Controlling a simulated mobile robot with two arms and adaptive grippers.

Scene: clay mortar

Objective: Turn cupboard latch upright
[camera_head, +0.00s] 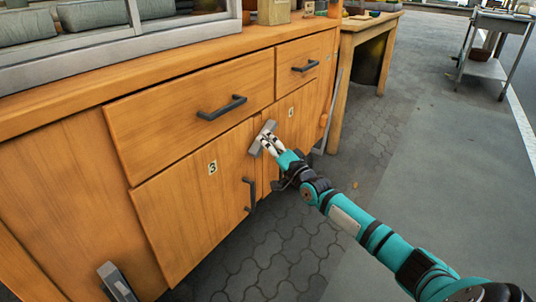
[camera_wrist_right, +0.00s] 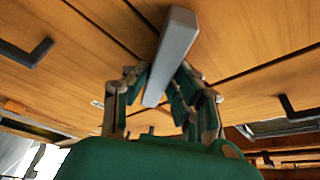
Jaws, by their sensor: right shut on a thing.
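The cupboard latch (camera_head: 257,148) is a light grey bar over the gap between two wooden doors, just below the drawers. In the head view it leans, its upper end to the right. My right gripper (camera_head: 267,141) is at the latch, shut on it. In the right wrist view the latch (camera_wrist_right: 174,48) runs slantwise between the two fingers of my right gripper (camera_wrist_right: 165,95). My left gripper is not in view.
The door marked 3 (camera_head: 190,215) has a dark handle (camera_head: 250,195) close to my right gripper. Dark drawer handles (camera_head: 222,107) stick out above. A grey fitting (camera_head: 117,283) is at the lower left. The paved floor (camera_head: 290,245) before the cupboard is clear.

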